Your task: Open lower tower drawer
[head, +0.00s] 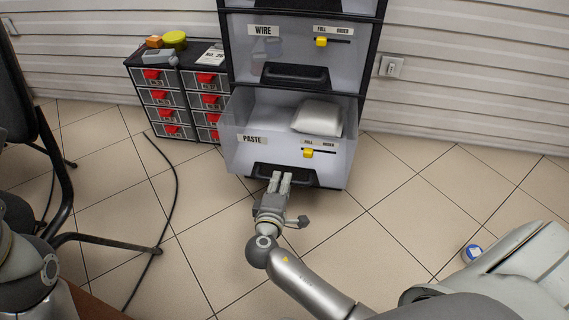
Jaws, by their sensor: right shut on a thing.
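The drawer tower (361,78) stands at the top centre of the head view, with a black frame. Its lower drawer (232,155), labelled PASTE, is pulled out of the frame, and a white packet (317,116) lies inside. My right gripper (281,175) is at this drawer's black handle (305,177), with its fingers shut on it. The fingertips are partly hidden against the handle. The drawer above (275,48), labelled WIRE, is shut. Of my left arm, only links show at the lower left; its gripper is out of view.
A small cabinet with red-handled drawers (163,93) stands left of the tower. A chair (65,190) stands at the left, and a black cable (172,195) lies on the floor. A blue-and-white round item (472,252) lies at the lower right. The tiled floor right of the drawer is clear.

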